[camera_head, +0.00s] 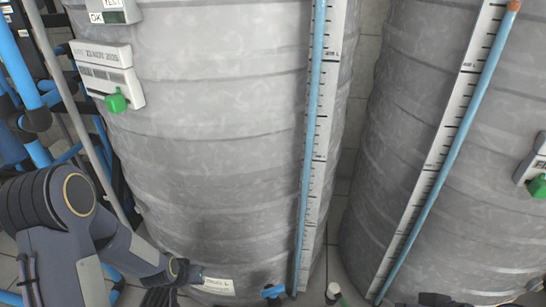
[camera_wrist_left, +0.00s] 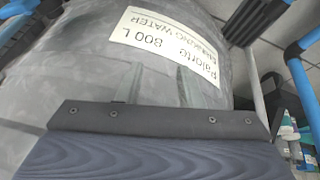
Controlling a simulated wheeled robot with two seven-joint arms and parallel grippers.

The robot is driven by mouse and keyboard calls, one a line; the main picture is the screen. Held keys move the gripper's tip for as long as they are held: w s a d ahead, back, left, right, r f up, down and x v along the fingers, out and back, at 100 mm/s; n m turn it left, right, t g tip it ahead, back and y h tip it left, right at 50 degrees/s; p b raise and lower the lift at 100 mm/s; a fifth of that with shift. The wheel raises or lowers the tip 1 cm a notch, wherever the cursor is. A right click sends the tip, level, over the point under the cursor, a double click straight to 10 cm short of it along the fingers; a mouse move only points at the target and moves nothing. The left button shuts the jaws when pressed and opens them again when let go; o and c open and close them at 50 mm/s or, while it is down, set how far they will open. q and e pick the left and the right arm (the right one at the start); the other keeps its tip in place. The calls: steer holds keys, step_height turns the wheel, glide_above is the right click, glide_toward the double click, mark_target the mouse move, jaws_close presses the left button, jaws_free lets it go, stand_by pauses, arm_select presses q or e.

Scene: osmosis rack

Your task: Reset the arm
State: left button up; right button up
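My left arm (camera_head: 75,225) comes in from the left in the head view. It bends down toward the foot of the left grey tank (camera_head: 220,130). Dark parts at the bottom right of the head view may be my right gripper (camera_head: 437,299), mostly cut off.
A second grey tank (camera_head: 470,190) stands at the right. Blue level pipes (camera_head: 310,130) with scales run down both tanks. Blue and grey piping (camera_head: 30,80) crowds the left side. A green-knobbed box (camera_head: 105,77) is on the left tank. A narrow floor gap separates the tanks.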

arm_select(q)
steer(key=s+r+n+h, duration=0.1)
steer(key=s+r, duration=0.2)
steer(key=r, duration=0.6)
steer(key=s+r+h, duration=0.1)
steer(key=s+r, duration=0.2)
steer(key=r, duration=0.5)
steer(key=s+d+r+t, duration=0.1)
steer(key=s+r, duration=0.4)
steer(key=s, duration=0.3)
steer(key=s+d+r, duration=0.2)
steer(key=s+r, duration=0.2)
steer(key=s, duration=0.4)
step_height(320, 180, up, 36)
steer(key=p, duration=3.5)
steer(key=shift+a+f+h, duration=0.15)
steer(key=shift+f+h, duration=0.1)
steer(key=shift+h, duration=0.05)
